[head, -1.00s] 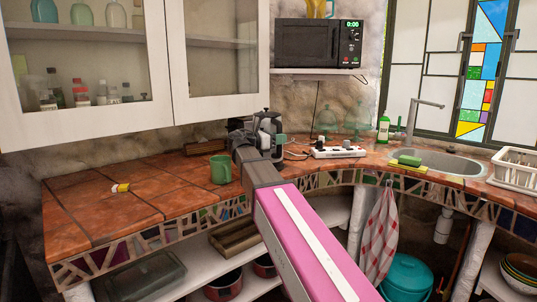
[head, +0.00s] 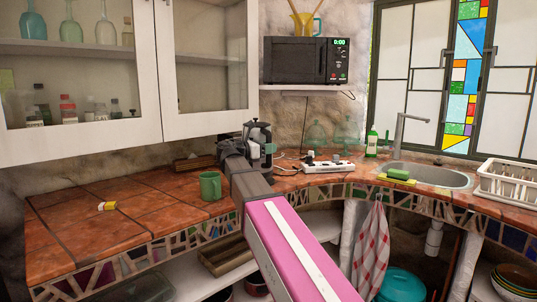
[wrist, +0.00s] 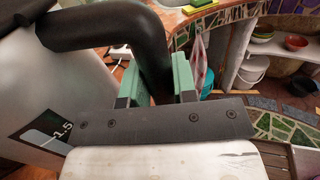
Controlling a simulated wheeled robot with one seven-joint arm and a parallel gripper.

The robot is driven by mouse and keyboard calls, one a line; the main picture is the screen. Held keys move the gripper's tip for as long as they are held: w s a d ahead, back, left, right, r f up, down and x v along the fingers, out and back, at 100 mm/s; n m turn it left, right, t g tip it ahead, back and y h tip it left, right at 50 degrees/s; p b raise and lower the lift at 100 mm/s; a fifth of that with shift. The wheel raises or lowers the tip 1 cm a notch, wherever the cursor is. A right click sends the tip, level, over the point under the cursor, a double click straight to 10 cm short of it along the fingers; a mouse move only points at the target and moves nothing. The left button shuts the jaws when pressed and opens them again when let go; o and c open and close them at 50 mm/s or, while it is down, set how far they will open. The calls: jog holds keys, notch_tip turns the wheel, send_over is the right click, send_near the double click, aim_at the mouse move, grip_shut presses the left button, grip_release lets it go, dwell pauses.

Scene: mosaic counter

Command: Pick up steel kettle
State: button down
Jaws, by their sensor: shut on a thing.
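The steel kettle (head: 259,133) is at the back of the tiled counter in the head view, partly hidden behind my gripper and arm. In the wrist view its pale metal body (wrist: 30,90) with a dark level window fills the left side. Its thick black handle (wrist: 155,62) runs down between the green fingers of my gripper (wrist: 154,82). My gripper (head: 250,150) is shut on that handle. The kettle looks upright. Its base is hidden, so its contact with the counter cannot be seen.
A green mug (head: 210,186) stands left of the kettle. A white power strip (head: 328,167) with cables lies to the right. The wall cabinet (head: 208,124) hangs close above on the left. The microwave (head: 306,60) sits on a shelf. The counter's left part is mostly clear.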

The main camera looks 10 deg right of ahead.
jog(key=shift+r, duration=0.8)
jog(key=shift+s+a+r, duration=0.1)
jog(key=shift+a+r, duration=0.15)
jog(key=s+a+r, duration=0.4)
jog(key=a+r, duration=0.2)
jog(key=a, duration=0.4)
jog(key=shift+s+r, duration=0.3)
jog(key=shift+s, duration=0.1)
jog(key=c, duration=1.7)
grip_release()
grip_shut()
